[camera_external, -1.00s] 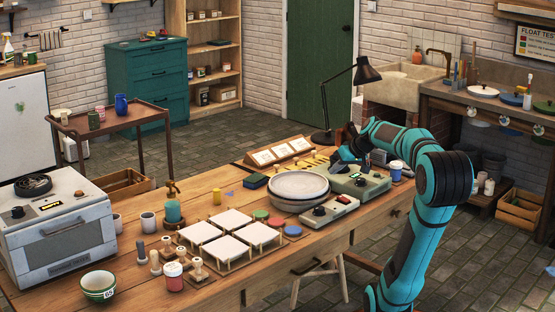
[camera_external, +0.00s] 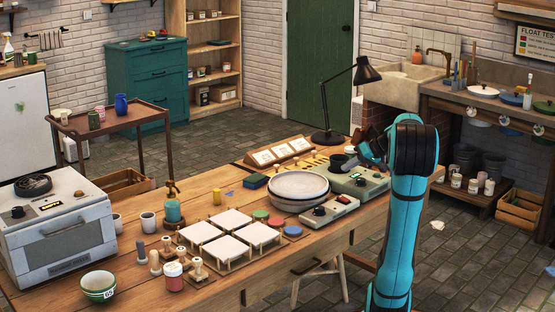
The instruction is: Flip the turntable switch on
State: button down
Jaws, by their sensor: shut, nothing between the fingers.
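The turntable (camera_external: 298,187) is a round pale grey disc on the wooden bench, right of centre. A small light-grey control box (camera_external: 330,210) with a dark knob sits at its front right. A small reddish part (camera_external: 343,200) shows on that box; its setting is too small to read. A larger grey-green box (camera_external: 360,184) with dark knobs stands behind the turntable to the right. My gripper (camera_external: 354,163) is shut and empty, above the back of the grey-green box and apart from the light-grey control box. Its fingertips are small and dark, hard to make out.
A black desk lamp (camera_external: 328,136) and a card rack (camera_external: 278,152) stand behind the turntable. My arm rises at the bench's right edge.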

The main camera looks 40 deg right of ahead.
aim_at(345, 198)
jog(key=shift+w+f, duration=0.2)
jog(key=shift+f, duration=1.25)
jog(key=shift+w+f, duration=0.2)
jog(key=shift+f, duration=1.25)
jog(key=shift+w+f, duration=0.2)
jog(key=shift+f, duration=1.25)
jog(key=shift+f, duration=0.2)
jog(key=shift+f, duration=0.25)
